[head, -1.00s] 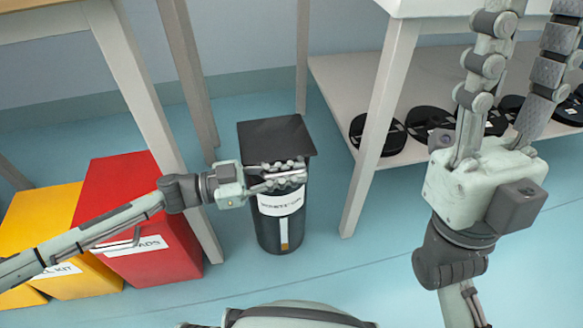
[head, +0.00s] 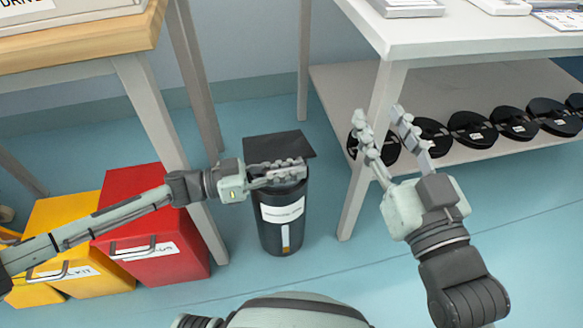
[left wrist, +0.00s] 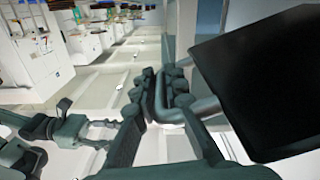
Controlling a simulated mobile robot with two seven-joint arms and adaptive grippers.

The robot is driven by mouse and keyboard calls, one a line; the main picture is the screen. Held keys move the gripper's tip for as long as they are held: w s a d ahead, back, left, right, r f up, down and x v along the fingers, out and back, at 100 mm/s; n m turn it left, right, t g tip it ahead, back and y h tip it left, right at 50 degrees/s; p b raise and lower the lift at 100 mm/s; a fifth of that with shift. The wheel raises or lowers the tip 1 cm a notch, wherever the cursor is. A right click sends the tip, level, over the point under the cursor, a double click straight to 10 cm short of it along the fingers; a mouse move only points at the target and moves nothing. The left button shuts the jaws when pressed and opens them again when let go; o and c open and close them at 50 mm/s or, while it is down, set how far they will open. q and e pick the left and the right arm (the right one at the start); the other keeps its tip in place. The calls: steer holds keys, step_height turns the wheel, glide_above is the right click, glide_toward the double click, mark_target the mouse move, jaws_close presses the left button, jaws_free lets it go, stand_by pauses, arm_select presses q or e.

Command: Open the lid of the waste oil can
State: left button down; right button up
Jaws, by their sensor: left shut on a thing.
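The waste oil can (head: 283,229) is a dark cylinder with a white label, standing on the floor between two tables. Its flat black lid (head: 275,146) lies over the top; I cannot tell whether its front edge is raised. My left gripper (head: 285,172) is at the lid's front edge, shut on the lid's handle, which its fingers mostly hide. In the left wrist view, the lid (left wrist: 265,80) fills the right side and a curved grey handle (left wrist: 205,106) runs to the fingers. My right gripper (head: 382,128) is open and empty, in front of the white table.
Red (head: 150,240) and yellow (head: 75,245) bins stand left of the can. A wooden-topped table (head: 75,45) is at the left. The white table (head: 450,30) at the right has a low shelf (head: 330,85) with several black discs. Floor before the can is clear.

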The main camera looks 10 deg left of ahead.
arm_select(q)
steer(key=c, duration=1.6)
jaws_free()
steer(key=shift+o, duration=0.2)
steer(key=shift+r, duration=0.1)
step_height(320, 180, up, 10)
steer(key=shift+f, duration=0.1)
